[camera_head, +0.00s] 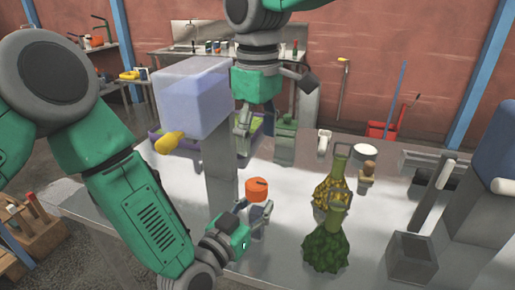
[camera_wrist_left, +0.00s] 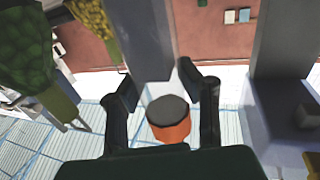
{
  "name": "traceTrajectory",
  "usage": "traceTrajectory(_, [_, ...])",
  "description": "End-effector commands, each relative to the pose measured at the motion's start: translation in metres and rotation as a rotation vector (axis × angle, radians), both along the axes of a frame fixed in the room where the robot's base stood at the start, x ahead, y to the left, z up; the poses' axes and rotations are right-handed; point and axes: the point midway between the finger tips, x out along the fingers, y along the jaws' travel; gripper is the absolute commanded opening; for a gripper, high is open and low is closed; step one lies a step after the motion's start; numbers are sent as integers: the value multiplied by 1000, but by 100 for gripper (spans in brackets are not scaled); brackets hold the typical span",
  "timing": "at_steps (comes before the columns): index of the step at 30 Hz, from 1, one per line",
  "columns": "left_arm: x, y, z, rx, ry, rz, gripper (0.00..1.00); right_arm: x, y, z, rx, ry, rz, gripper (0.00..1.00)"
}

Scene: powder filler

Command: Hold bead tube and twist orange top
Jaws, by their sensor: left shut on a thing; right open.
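The bead tube (camera_head: 257,214) stands upright at the front middle of the table, pale below its round orange top (camera_head: 257,188). My left gripper (camera_head: 254,216) is low at the tube, shut on its body below the orange top. In the left wrist view the orange top (camera_wrist_left: 170,130), with a dark grey round face, shows between the two fingers of my left gripper (camera_wrist_left: 165,98); the tube body is mostly hidden there. My right gripper (camera_head: 256,122) hangs open and empty, pointing down, behind and above the orange top.
Two bottle-shaped vessels, one with yellow beads (camera_head: 327,190) and one with green beads (camera_head: 326,251), stand right of the tube. A grey post with a pale blue box (camera_head: 192,97) and yellow knob stands left. An open grey box (camera_head: 410,262) and a machine are at right.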

Motion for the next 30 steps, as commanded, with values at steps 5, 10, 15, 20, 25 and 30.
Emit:
traceTrajectory(5, [0, 0, 0, -1, -1, 0, 0, 0, 0, 1, 0, 0, 0, 59])
traceTrajectory(10, [0, 0, 0, -1, -1, 0, 34, 0, 0, 0, 0, 0, 0, 59])
traceTrajectory(15, [0, 0, 0, -1, -1, 0, 55, 0, 0, 0, 0, 0, 0, 59])
traceTrajectory(20, [0, 0, 0, -1, -1, 0, 55, 0, 0, 0, -1, 1, 0, 59])
traceTrajectory(25, [-8, 5, 0, 1, 1, -1, 55, 0, 0, 0, -1, 1, 0, 59])
traceTrajectory(30, [-34, 22, -1, 1, 5, -1, 55, 0, 0, 0, -1, 1, 0, 59])
